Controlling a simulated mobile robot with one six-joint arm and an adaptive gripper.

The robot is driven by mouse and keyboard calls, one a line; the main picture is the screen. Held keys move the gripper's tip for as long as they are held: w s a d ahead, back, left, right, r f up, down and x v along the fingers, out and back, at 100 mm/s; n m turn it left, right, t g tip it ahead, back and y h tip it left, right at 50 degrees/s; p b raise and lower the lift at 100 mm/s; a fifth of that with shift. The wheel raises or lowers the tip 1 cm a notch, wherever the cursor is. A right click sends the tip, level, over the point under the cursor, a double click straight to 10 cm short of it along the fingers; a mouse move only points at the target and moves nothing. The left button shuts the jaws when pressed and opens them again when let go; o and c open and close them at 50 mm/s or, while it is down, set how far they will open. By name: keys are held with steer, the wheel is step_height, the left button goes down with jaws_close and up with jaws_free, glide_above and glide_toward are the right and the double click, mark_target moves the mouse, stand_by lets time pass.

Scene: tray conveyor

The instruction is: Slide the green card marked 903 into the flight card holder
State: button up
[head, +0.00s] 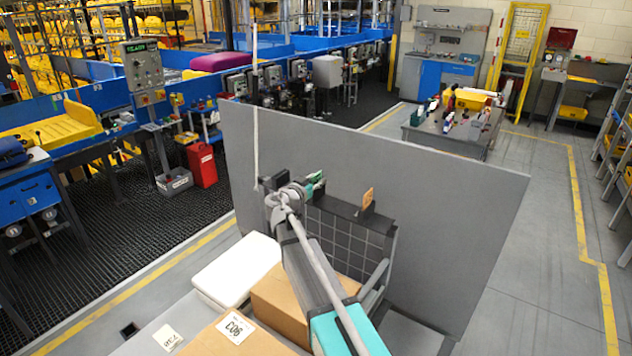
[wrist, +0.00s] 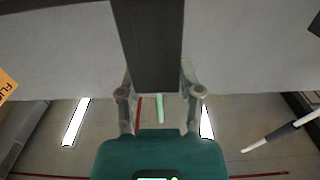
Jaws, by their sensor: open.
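In the wrist view, a thin green strip (wrist: 160,108) lies between the fingers of my gripper (wrist: 161,94), below the end of a dark block (wrist: 150,45). I cannot tell whether it is touched or seated in anything. My gripper is open, one finger on each side of the block's end. Which part is the flight card holder is not clear. An orange tag (head: 367,198) stands on the dark ledge; its lettering shows in the wrist view (wrist: 6,84).
A large grey panel (head: 450,220) stands behind the dark ledge (head: 345,212) and a wire-grid rack (head: 340,240). Cardboard boxes (head: 285,305), one labelled 903 (head: 236,327), and a white lid (head: 238,268) lie in front. Open floor (head: 550,260) lies right of the panel.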

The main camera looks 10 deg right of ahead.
jaws_close()
steer(key=shift+r+p, duration=2.65)
stand_by(0.6)
steer(key=shift+r+p, duration=2)
steer(key=shift+f, duration=0.15)
